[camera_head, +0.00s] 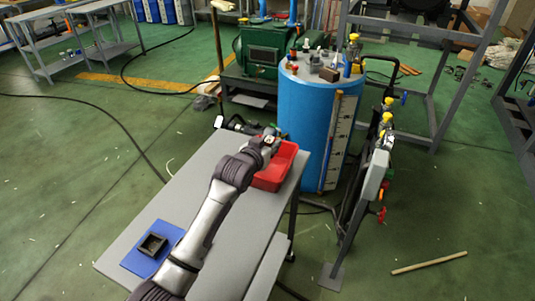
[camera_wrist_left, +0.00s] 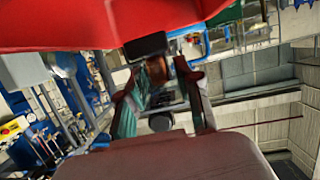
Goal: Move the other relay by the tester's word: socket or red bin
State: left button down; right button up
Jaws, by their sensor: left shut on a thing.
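The red bin (camera_head: 278,168) stands at the far end of the grey table. My left gripper (camera_head: 268,137) is at the bin's far left side, above rim height as far as I can tell. In the left wrist view my left gripper (camera_wrist_left: 160,88) is shut on a relay (camera_wrist_left: 157,70), a small block with a black end, a copper-coloured part and a clear teal side. The red bin (camera_wrist_left: 80,25) fills the top of that view. A black square socket (camera_head: 152,245) sits on a blue mat (camera_head: 137,262) at the near end. I cannot make out a tester or its reading.
A wooden stick (camera_head: 430,262) lies on the floor at right.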

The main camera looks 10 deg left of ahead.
pick_arm(q)
jog(key=shift+w+a+f, duration=0.15)
jog(key=shift+a+f, duration=0.05)
jog(key=shift+a, duration=0.1)
jog(key=shift+f, duration=2)
jog(key=shift+f, duration=0.1)
jog(key=shift+f, duration=0.5)
jog(key=c, duration=0.8)
grip_release()
jog(key=shift+f, duration=0.2)
jog(key=shift+s, duration=0.2)
